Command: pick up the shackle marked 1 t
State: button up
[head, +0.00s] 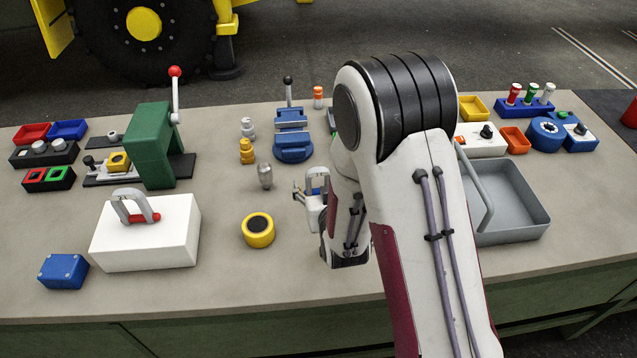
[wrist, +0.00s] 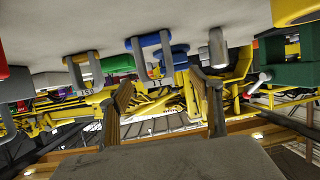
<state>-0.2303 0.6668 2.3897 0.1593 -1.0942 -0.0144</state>
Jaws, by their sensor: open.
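Two grey bow-shaped shackles show in the wrist view, where the bench appears at the top. One (wrist: 150,42) has a blue part at its end and lies ahead of the space between my fingers. The other (wrist: 82,70) is further left. In the head view a grey shackle (head: 317,178) is partly hidden beside my gripper (head: 310,200). A shackle with a red pin (head: 137,207) stands on the white block at the left.
The white block (head: 150,240) and green press (head: 150,145) are further left. A grey tray (head: 520,220) is right of my arm.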

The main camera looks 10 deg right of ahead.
aim_at(318, 174)
jog(key=x, duration=0.3)
jog(key=shift+d, duration=0.35)
jog(key=shift+x, duration=0.95)
jog(key=c, duration=1.6)
jog(key=shift+o, duration=0.2)
jog(key=shift+r, duration=0.25)
jog(key=shift+r, duration=4.8)
